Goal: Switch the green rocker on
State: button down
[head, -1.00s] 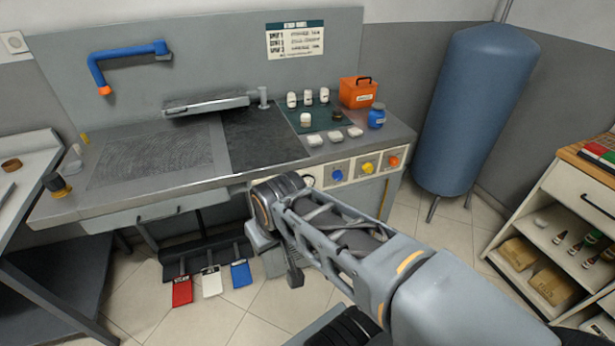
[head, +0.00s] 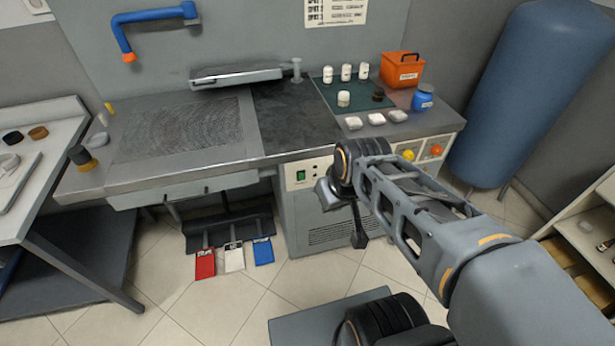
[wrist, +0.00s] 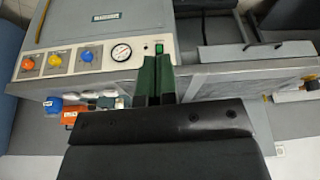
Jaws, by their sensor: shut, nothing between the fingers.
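The green rocker (head: 301,175) is small and sits on the pale front panel (head: 299,185) of the steel work table, left of my arm in the head view. It also shows in the wrist view (wrist: 159,48), just beyond my fingertips and beside the round gauge (wrist: 121,52). I cannot tell which way it is tipped. My gripper (wrist: 156,62) is shut and empty, its two dark fingers together and pointing toward the panel near the rocker. I cannot tell the exact gap between fingertips and rocker. In the head view my arm hides part of the panel.
The panel also carries a blue knob (wrist: 87,55), a yellow knob (wrist: 56,60) and an orange knob (wrist: 28,65). White blocks, bottles and an orange box (head: 402,70) stand on the table top. Red, white and blue pedals (head: 234,258) are below. Open floor lies in front.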

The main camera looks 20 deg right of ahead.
jog(key=w+d+f+n+t+y+b, duration=0.1)
jog(key=w+f+n+b, duration=0.4)
jog(key=w, duration=0.5)
jog(key=w+d+f+n+t+y+b, duration=0.1)
jog(key=w+d+f+n+y+b, duration=0.2)
jog(key=w+f+n, duration=0.7)
jog(key=w+d+f+b, duration=0.1)
jog(key=d+b, duration=0.1)
jog(key=shift+w+f+b, duration=0.2)
jog(key=shift+f+b, duration=0.05)
jog(key=shift+b, duration=0.15)
jog(key=p, duration=0.2)
send_near(300, 179)
notch_tip(300, 179, down, 4)
jog(key=a, duration=0.2)
jog(key=shift+w+d+r+p, duration=0.1)
jog(key=shift+w+p, duration=0.1)
jog(key=shift+w, duration=0.3)
jog(key=shift+w+d+r+p, duration=0.1)
jog(key=shift+w+p, duration=0.1)
jog(key=shift+w, duration=0.25)
